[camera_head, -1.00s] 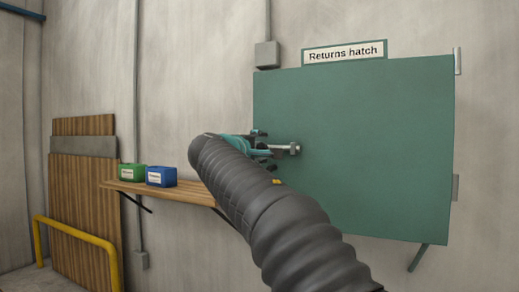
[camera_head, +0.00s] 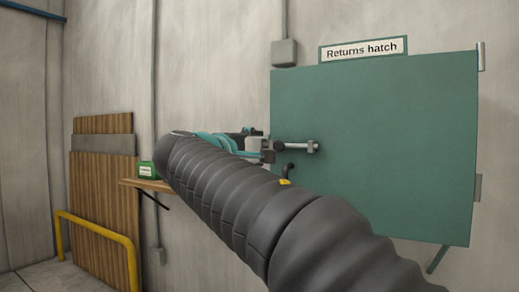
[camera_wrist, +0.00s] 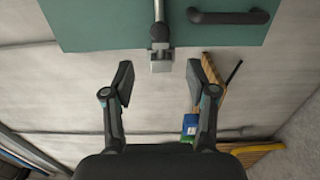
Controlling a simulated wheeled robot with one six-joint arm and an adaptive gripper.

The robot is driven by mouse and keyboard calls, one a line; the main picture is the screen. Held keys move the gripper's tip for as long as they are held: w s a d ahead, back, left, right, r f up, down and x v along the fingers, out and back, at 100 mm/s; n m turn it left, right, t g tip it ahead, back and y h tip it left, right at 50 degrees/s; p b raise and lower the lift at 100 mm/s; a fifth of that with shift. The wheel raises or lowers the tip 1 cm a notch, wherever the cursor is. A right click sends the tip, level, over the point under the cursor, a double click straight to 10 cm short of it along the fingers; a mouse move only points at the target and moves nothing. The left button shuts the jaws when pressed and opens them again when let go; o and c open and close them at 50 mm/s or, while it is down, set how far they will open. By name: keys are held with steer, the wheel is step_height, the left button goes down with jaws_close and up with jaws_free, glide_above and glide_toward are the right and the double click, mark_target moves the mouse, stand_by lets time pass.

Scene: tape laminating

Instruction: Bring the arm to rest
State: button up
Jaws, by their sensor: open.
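My gripper (camera_wrist: 160,88) is open and empty in the wrist view, its two dark fingers spread wide apart. In the head view my gripper (camera_head: 264,150) is left of the bolt, partly hidden by my own arm. The metal bolt (camera_head: 312,147) sticks out at the left side of the green hatch door (camera_head: 400,140). In the wrist view the bolt's square end (camera_wrist: 161,65) lies ahead of the fingers, between their lines and apart from them. A black handle (camera_wrist: 228,17) is on the door beside the bolt.
A wooden shelf (camera_head: 135,184) on the wall holds a green box (camera_head: 146,169). A blue box (camera_wrist: 190,122) shows in the wrist view. A yellow rail (camera_head: 98,234) and wooden boards (camera_head: 100,190) stand at left. A grey wall box (camera_head: 284,52) is above the hatch's corner.

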stand_by(0.3)
step_height(320, 180, down, 14)
steer(key=a+g+y, duration=0.3)
steer(key=s+d+f+m+g+y, duration=0.15)
steer(key=s+d+f+g, duration=0.3)
steer(key=f, duration=0.55)
steer(key=s+d+f+m+g+y, duration=0.1)
steer(key=s+d+f+m, duration=0.3)
steer(key=s+d, duration=0.3)
steer(key=s+d+f+m+g+y, duration=0.1)
steer(key=s+d+f+m, duration=0.2)
steer(key=s+d+f, duration=0.3)
steer(key=s+d+f+m+g+y+p, duration=0.1)
steer(key=s+d+f+m, duration=0.3)
steer(key=s, duration=0.9)
steer(key=d+f, duration=0.2)
steer(key=d, duration=0.2)
steer(key=shift+m, duration=0.35)
steer(key=shift+s, duration=0.1)
